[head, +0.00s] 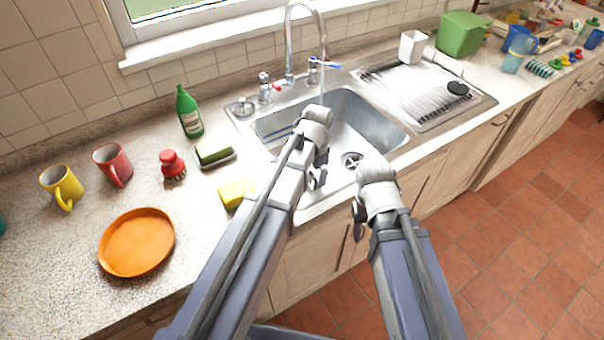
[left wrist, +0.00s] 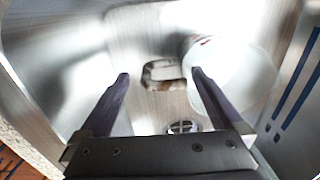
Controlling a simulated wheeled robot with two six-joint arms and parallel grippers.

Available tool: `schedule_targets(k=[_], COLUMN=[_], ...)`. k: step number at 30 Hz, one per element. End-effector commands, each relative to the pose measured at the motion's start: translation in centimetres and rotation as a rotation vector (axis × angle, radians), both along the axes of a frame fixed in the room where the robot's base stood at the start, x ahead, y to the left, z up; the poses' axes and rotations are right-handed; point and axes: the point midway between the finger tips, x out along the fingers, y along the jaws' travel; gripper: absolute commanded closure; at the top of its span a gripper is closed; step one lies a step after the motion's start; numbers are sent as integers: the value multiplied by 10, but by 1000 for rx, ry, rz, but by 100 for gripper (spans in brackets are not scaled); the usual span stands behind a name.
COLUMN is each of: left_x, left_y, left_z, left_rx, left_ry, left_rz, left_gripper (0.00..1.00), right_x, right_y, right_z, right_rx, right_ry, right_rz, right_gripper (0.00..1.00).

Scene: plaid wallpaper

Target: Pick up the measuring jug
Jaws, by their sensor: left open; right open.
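In the left wrist view, a pale, see-through round vessel with small red marks, which looks like the measuring jug (left wrist: 238,78), is in the sink (left wrist: 65,70). A loop that looks like its handle (left wrist: 160,73) shows between the fingers of my left gripper (left wrist: 158,78). The gripper is open and not closed on it. In the head view, my left gripper (head: 317,181) is over the sink (head: 385,132), and my arm hides the jug there. My right gripper (head: 357,222) is open and empty at the sink's front edge.
The tap (head: 290,45) runs water into the sink. A yellow sponge (head: 236,192), a scouring sponge (head: 213,153), a red brush (head: 172,164) and a green bottle (head: 188,112) stand left of it. A white cup (head: 412,47) stands behind the drainer (head: 425,100).

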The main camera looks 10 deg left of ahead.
Motion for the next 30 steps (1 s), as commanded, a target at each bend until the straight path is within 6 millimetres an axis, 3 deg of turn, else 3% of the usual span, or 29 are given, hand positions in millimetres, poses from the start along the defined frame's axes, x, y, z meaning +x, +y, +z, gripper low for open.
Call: schedule_targets(k=[10, 20, 30], left_x=[1, 2, 2], left_y=[1, 2, 2], left_z=[-45, -47, -47], left_rx=[0, 0, 0], left_ry=[0, 0, 0], left_rz=[0, 0, 0], left_gripper=[0, 0, 37], right_x=[0, 0, 0], right_y=[0, 0, 0], right_z=[-45, -47, -47], right_rx=[0, 0, 0], right_ry=[0, 0, 0], right_rz=[0, 0, 0], right_gripper=[49, 49, 49])
